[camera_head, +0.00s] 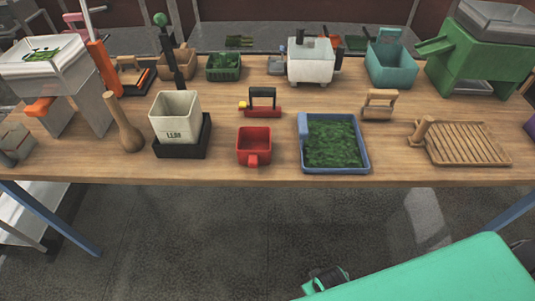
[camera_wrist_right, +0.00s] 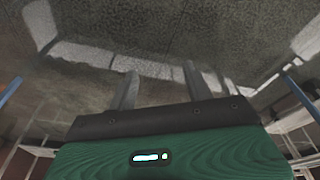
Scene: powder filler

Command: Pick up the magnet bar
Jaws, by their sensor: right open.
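A small red bar with a black arched handle and a yellow knob at its left end, which looks like the magnet bar (camera_head: 264,110), lies on the wooden table in the head view. It sits behind a red scoop-like cup (camera_head: 254,147), apart from it. My right gripper (camera_wrist_right: 160,75) shows in the right wrist view with its two fingers apart and nothing between them. It is away from the table, over the grey floor. In the head view my green right arm reaches in at the bottom right, well below the bar. My left gripper is not in view.
A blue tray of green material (camera_head: 304,159) stands right of the bar, and a white box on a black base (camera_head: 174,116) stands left. A wooden-handled block (camera_head: 379,104) and slatted board (camera_head: 465,144) are farther right. The table's front edge (camera_head: 210,181) is clear.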

